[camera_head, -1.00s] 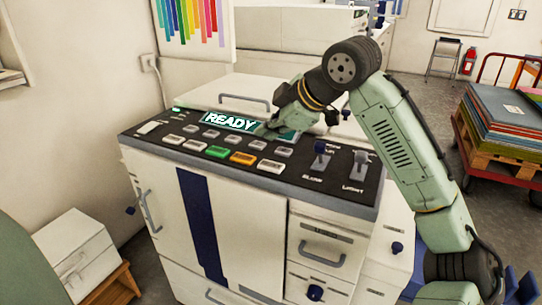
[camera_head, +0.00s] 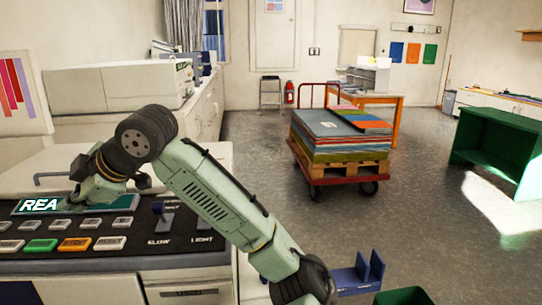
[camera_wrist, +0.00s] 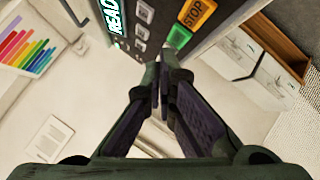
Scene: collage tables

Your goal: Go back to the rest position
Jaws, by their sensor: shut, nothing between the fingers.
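My gripper (camera_wrist: 160,85) is shut and empty in the wrist view, its fingertips together in front of the machine's control panel. In the head view my arm reaches left over the panel (camera_head: 185,245), and the gripper (camera_head: 80,197) is seen small beside the display, partly hidden by my wrist. The display (camera_head: 38,205) shows "REA", with the rest covered by my arm. In the wrist view the green button (camera_wrist: 179,37) and the orange STOP button (camera_wrist: 197,13) lie close to the fingertips. I cannot tell whether the fingertips touch the panel.
A red cart (camera_head: 318,172) with stacked coloured sheets stands on the floor at the middle right. A green open shelf (camera_head: 495,150) stands at the right. A white machine (camera_head: 115,88) sits on the back counter. The grey floor between them is clear.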

